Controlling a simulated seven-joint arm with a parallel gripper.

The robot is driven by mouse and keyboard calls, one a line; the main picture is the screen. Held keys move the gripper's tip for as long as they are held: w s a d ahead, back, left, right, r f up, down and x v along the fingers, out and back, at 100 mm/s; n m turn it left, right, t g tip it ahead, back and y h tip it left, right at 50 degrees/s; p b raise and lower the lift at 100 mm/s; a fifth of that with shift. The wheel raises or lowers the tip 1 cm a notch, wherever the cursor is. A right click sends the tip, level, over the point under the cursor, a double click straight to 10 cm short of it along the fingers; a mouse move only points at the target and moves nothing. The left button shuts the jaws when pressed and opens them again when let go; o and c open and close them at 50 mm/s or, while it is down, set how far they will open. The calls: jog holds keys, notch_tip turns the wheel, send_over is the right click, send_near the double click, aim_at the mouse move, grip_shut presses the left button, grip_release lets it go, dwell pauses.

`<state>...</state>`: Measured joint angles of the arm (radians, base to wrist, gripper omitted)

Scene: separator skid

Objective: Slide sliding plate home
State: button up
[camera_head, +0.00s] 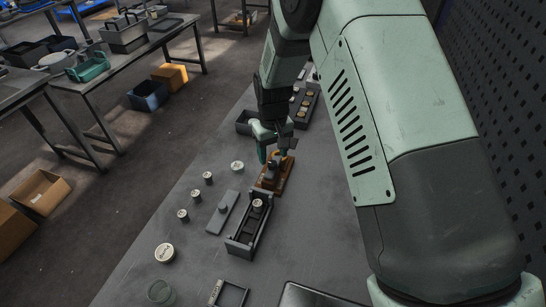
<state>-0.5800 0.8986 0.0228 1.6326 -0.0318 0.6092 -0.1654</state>
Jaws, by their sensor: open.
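A flat grey plate with a round knob (217,220) lies on the bench, left of a long dark channel-like holder (239,247); I take it to be the sliding plate, but the view does not settle this. The holder has raised side walls and a small silver-topped round part (257,203) at its far end. My gripper (273,156) is open, pointing down over an orange-brown block (273,183) beyond the holder. Its fingers are close to the block's upper part. Whether they touch it cannot be told, and the arm partly hides this spot.
Several small silver-topped cylinders (208,178) stand left of the plate. A larger round lid (165,252) and a dark frame (231,293) lie nearer. Dark trays (305,105) stand beyond my gripper. A perforated panel (500,100) borders the right. Bare bench shows between the parts.

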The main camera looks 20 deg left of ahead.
aim_at(273, 162)
notch_tip(273, 162, up, 8)
jog(key=shift+r, duration=0.15)
dwell(0.5)
jog(key=s+d+r+m+t, duration=0.1)
jog(key=s+d+r+m, duration=0.15)
jog(key=d+r, duration=0.65)
jog(key=s+d+r+m+t, duration=0.25)
jog(key=d+r, duration=0.45)
jog(key=r, duration=0.5)
jog(key=s+d+r+m+t, duration=0.1)
jog(key=s+d+r, duration=0.1)
jog(key=s+d, duration=0.4)
jog(key=s+d+r+m+t, duration=0.1)
jog(key=s+d+r+m, duration=0.1)
jog(key=s+d, duration=0.5)
jog(key=s+r, duration=0.1)
jog(key=s, duration=0.4)
jog(key=shift+s+m, duration=0.25)
jog(key=shift+m, duration=0.05)
